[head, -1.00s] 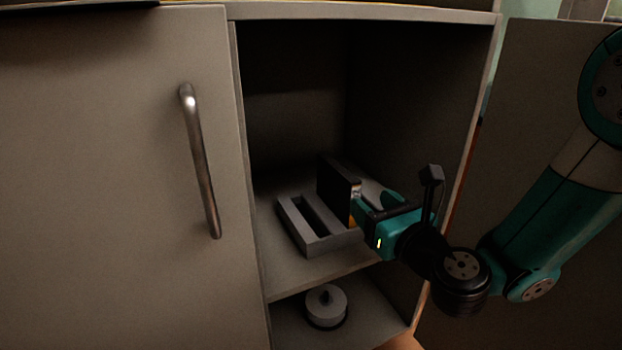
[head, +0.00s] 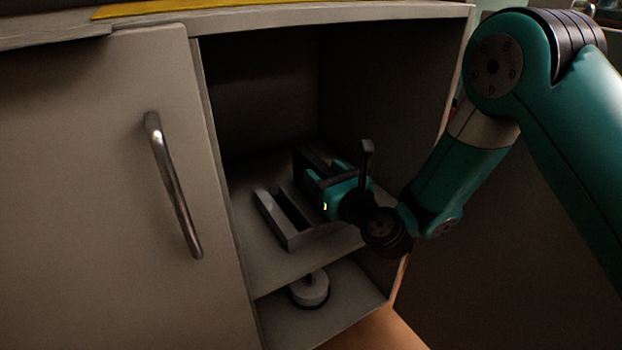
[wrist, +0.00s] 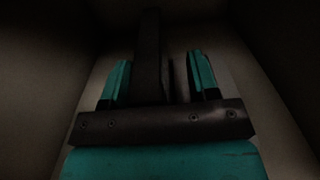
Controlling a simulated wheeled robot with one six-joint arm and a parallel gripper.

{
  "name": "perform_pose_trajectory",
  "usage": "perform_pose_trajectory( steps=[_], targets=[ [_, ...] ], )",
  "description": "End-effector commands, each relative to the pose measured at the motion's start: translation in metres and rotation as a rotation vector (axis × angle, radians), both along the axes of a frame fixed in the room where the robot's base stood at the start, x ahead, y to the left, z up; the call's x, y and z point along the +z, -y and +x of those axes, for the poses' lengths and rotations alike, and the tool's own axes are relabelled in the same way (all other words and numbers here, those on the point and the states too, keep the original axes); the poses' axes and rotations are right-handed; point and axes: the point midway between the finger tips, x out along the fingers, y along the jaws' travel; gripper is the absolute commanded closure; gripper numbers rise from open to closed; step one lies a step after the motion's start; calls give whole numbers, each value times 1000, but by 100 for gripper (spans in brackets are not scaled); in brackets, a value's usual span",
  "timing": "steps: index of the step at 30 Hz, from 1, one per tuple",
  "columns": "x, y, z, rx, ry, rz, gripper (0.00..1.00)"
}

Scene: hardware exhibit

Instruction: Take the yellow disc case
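A dark upright case (head: 305,163) stands in a grey slotted holder (head: 290,238) on the cabinet's upper shelf. I cannot make out a yellow face on any case in the holder now; my gripper covers part of that spot. My gripper (head: 325,178) is inside the cabinet at the holder's right side. In the wrist view, its two teal fingers (wrist: 161,72) are spread apart. A dark upright slab (wrist: 149,55) reaches between them, nearer the left finger, with a gap to the right finger. The picture is too dark to tell its colour.
The cabinet's left door (head: 110,190) with a metal handle (head: 172,185) is shut. A round white object with a knob (head: 311,289) sits on the lower shelf. The cabinet's right wall is close to my arm. A yellow strip (head: 160,8) lies on top.

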Motion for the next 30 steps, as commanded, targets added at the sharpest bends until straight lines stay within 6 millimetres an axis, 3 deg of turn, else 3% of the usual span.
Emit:
perform_pose_trajectory(
  steps=[1,7,20,30],
  targets=[
    [2,-3,-1,5,4,0,56],
    [1,-4,-2,7,4,0,100],
    [11,-2,-1,3,3,-1,100],
    [64,-1,-1,3,2,0,100]
  ],
)
